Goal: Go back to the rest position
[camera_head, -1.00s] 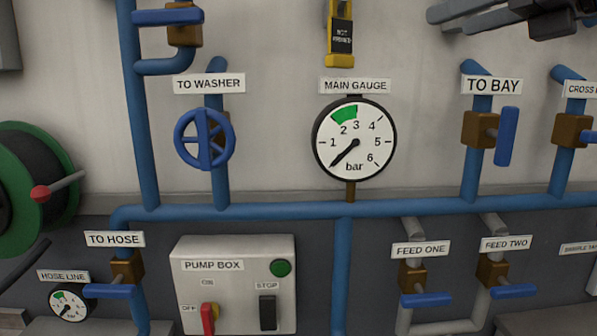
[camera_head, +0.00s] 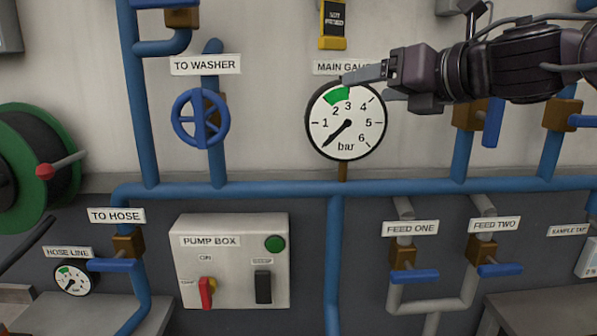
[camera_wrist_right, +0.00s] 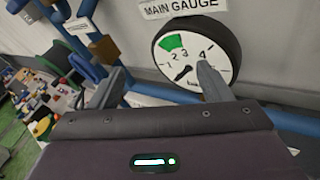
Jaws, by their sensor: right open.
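My right gripper (camera_head: 370,84) comes in from the right in the head view, in front of the upper right of the main gauge (camera_head: 346,120). Its two fingers are apart with nothing between them. It hides part of the MAIN GAUGE label and the TO BAY label. In the right wrist view the open fingers (camera_wrist_right: 155,88) show with the main gauge (camera_wrist_right: 185,62) beyond them. The gauge needle points to the low end, below 1, and the green band is near 2 to 3. I cannot tell whether a finger touches the gauge. My left gripper is not in view.
Blue pipes (camera_head: 260,188) run along the wall. A round blue washer valve (camera_head: 200,118) is left of the gauge. The pump box (camera_head: 232,262) is below, with a red switch and green button. Feed valves (camera_head: 413,276) are at lower right. A green hose reel (camera_head: 42,165) is far left.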

